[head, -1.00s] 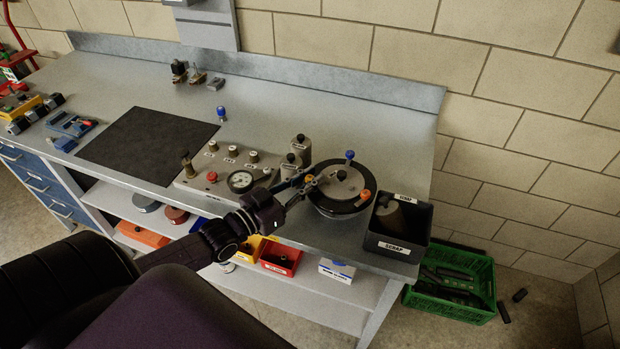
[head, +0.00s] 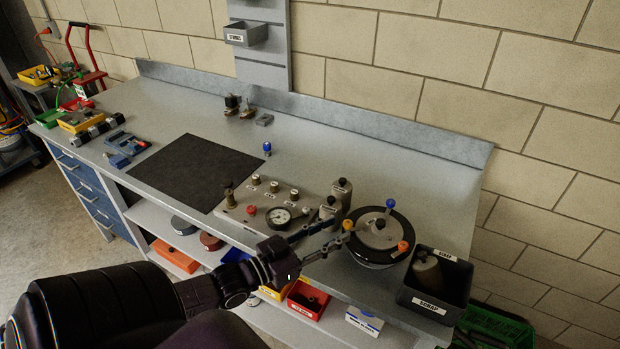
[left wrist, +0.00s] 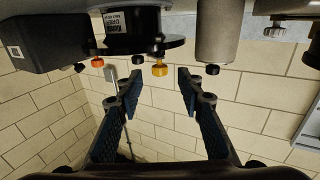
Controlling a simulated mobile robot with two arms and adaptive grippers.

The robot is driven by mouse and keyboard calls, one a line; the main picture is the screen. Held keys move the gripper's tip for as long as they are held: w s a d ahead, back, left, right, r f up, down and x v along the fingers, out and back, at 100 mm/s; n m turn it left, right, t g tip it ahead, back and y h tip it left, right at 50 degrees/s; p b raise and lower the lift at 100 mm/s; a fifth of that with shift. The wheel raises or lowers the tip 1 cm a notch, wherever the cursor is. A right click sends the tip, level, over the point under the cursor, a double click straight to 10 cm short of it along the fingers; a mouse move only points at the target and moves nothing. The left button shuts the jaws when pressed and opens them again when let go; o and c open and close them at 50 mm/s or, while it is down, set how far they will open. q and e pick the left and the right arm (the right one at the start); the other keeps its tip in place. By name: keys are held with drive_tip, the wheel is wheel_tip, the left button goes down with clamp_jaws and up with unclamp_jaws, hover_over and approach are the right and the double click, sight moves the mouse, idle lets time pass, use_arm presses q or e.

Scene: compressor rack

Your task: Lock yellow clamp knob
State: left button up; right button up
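The yellow clamp knob (head: 347,225) sits on the left rim of a round dark vessel (head: 372,256) with a pale lid (head: 380,233). In the left wrist view the yellow knob (left wrist: 160,69) appears between my left gripper's fingers, just beyond the tips. A blue knob (head: 390,204) and an orange knob (head: 402,246) are also on the rim. My left gripper (head: 340,231) reaches the vessel from the left. Its fingers stand apart in the left wrist view (left wrist: 161,90), with nothing held. I cannot tell whether they touch the knob. My right gripper is not in view.
A grey valve panel with a gauge (head: 279,216) stands left of the vessel, with grey cylinders (head: 341,192) close behind the gripper. A dark scrap bin (head: 433,290) is close on the right. The bench behind the vessel is clear. A dark mat (head: 195,172) lies further left.

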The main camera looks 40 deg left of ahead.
use_arm(q)
drive_tip(key=v, duration=0.7)
idle(0.6)
